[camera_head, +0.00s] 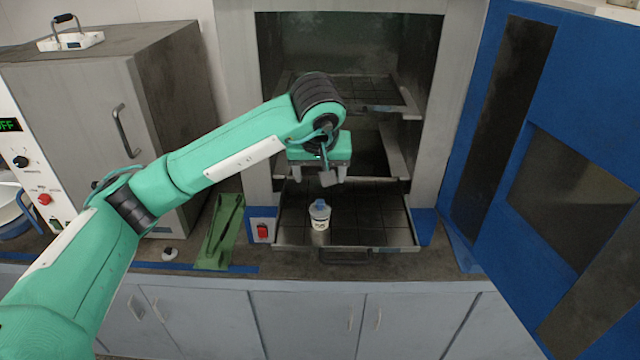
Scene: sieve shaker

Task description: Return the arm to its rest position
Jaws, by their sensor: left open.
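My left arm comes in from the left, and its green gripper (322,178) hangs in front of the open shaker cabinet. Its fingers are apart and empty. A small white bottle with a blue cap (319,214) stands upright on the dark pulled-out tray (375,222). The gripper is above the bottle and apart from it in the picture. My right gripper is not in view.
The cabinet's blue door (490,120) stands open at the right. A grey box with a handle (75,110) stands at the left. A green holder (219,232) and a red switch (262,230) are beside the tray. An upper shelf (350,92) sits inside the cabinet.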

